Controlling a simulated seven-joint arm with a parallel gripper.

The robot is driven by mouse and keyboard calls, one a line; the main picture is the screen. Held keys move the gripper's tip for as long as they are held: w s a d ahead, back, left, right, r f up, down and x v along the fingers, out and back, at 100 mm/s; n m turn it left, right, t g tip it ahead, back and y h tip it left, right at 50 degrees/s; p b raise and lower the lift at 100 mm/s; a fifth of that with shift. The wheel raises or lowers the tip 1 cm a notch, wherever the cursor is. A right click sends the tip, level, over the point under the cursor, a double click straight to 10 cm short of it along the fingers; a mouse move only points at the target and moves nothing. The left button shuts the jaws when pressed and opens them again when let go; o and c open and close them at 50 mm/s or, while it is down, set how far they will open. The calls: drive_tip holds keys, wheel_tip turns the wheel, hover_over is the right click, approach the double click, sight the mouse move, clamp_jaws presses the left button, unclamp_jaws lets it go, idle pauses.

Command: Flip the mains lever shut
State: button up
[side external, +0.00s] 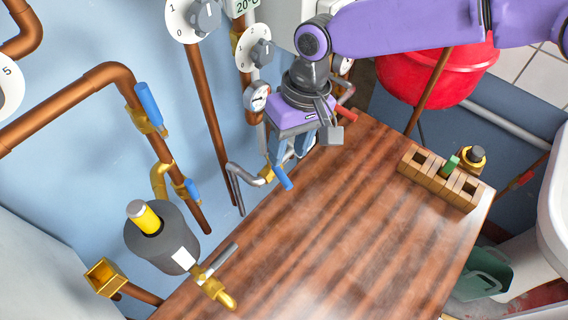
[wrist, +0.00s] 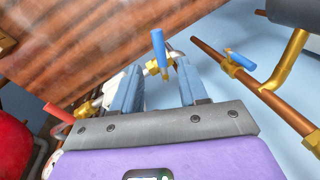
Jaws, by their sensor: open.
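A blue lever (side external: 283,178) sits on a brass valve (side external: 266,174) with a grey pipe, at the table's left edge. No label shows which lever is the mains one. In the wrist view the blue lever (wrist: 158,45) stands on its brass valve (wrist: 156,67), just past my fingertips and lined up with the gap between them. My gripper (side external: 288,158) has blue fingers and hangs just above this lever in the side view. It is open and empty in the wrist view (wrist: 158,82). Whether a finger touches the lever or valve cannot be told.
Other blue levers sit on the copper pipe at left, an upper one (side external: 148,103) and a lower one (side external: 192,189). A red lever (side external: 346,113) is close behind my gripper. A wooden block (side external: 436,184) stands on the wooden table (side external: 340,240), whose middle is clear.

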sight(282, 173)
drive_tip(key=f, duration=0.3)
drive_tip(key=a+f, duration=0.1)
drive_tip(key=f, duration=0.1)
drive_tip(key=shift+s+f, duration=0.25)
drive_tip(key=shift+f, duration=0.1)
clamp_jaws()
